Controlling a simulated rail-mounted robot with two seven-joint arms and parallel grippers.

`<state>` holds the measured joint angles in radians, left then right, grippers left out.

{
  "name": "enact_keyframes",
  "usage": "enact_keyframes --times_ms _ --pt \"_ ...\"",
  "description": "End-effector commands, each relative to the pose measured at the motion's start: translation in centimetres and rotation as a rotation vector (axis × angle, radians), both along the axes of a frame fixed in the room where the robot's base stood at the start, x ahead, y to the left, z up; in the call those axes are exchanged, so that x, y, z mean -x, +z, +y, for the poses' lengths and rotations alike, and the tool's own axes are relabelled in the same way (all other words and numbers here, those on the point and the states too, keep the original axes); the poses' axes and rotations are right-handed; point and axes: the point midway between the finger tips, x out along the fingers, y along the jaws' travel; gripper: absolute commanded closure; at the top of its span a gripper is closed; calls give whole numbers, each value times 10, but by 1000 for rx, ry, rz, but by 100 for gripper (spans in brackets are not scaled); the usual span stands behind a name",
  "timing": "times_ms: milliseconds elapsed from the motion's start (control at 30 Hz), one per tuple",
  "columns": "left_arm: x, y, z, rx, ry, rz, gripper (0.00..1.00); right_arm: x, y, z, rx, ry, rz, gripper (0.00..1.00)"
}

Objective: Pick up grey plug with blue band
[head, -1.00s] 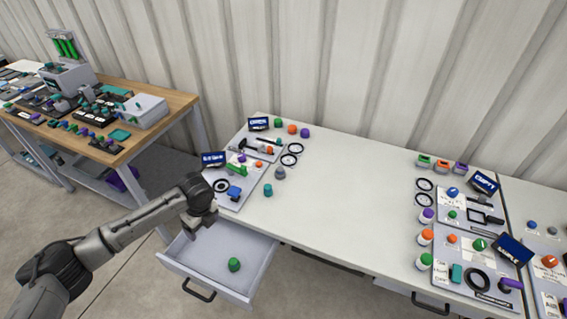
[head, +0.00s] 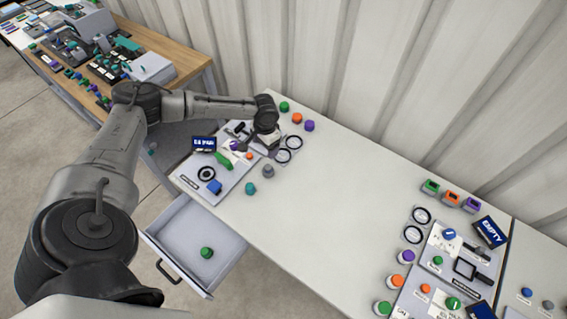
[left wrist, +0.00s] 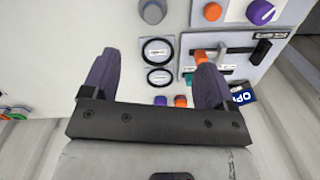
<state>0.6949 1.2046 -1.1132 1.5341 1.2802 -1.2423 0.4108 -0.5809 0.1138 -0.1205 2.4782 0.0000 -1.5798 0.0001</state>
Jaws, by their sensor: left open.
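A grey plug (head: 268,171) stands on the white table just right of the near-left panel. It also shows at the top edge of the left wrist view (left wrist: 153,11), partly cut off. A blue band on it cannot be made out. My left gripper (head: 270,143) is open and empty above the far-left panel, a little behind the grey plug. In the left wrist view its two fingers (left wrist: 157,60) stand wide apart, with two black rings (left wrist: 158,51) on the panel beneath between them. My right gripper is not in view.
A teal plug (head: 250,188) stands near the grey plug. Green, orange (head: 297,118) and purple plugs stand at the back left. An open drawer (head: 190,231) holds a green plug (head: 207,252). The table's middle is clear. More panels lie at the right.

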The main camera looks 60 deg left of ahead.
Motion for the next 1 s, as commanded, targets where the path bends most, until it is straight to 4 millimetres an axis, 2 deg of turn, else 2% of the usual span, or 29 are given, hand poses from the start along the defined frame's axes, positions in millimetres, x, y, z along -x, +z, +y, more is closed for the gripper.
enact_keyframes --times_ms 100,333,467,800,1000 --pt "-5 0 -3 9 221 -32 20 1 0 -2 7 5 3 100" --pt "-8 0 -4 11 489 -53 20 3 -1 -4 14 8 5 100" --pt "-8 -6 -4 10 545 -52 20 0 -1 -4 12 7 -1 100" --pt "-7 -61 -4 8 555 -51 20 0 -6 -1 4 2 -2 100" --pt "-8 -82 -4 9 555 -52 20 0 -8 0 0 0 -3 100"
